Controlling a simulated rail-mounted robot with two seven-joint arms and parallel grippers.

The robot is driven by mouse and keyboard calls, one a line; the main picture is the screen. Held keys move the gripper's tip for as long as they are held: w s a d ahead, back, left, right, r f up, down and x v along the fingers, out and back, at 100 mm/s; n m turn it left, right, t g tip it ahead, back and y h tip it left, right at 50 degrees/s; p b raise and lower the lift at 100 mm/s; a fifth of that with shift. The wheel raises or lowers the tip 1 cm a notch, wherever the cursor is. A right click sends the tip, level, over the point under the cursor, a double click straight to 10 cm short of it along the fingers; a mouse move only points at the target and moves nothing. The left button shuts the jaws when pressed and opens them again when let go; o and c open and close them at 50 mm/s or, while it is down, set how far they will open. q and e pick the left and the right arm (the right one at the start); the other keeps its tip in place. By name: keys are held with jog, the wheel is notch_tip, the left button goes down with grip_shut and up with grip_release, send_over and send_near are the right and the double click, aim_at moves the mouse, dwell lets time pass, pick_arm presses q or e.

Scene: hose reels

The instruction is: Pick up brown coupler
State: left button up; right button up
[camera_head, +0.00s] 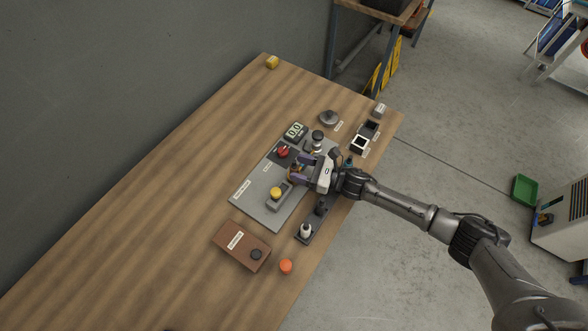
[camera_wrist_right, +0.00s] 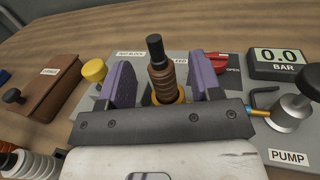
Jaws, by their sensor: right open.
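The brown coupler (camera_wrist_right: 163,82) has a ribbed brown body, a black tip and an orange-yellow lower part. In the wrist view it stands between the two purple finger pads of my right gripper (camera_head: 298,172), with a visible gap on each side. My right gripper is open around it, low over the grey panel (camera_head: 252,196). In the head view the coupler is mostly hidden by the gripper. The coupler's lower end is hidden behind the gripper body in the wrist view. My left gripper is out of view.
On the panel are a yellow button (camera_head: 275,192), a red knob (camera_head: 283,151) and a gauge reading 0.0 (camera_head: 295,131). A pump (camera_wrist_right: 290,112) is close on the right. A brown box (camera_head: 240,246) and orange cap (camera_head: 286,266) lie nearby. The table's left side is clear.

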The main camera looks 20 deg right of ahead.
jog(key=shift+x, duration=0.9)
jog(key=shift+c, duration=0.2)
grip_shut()
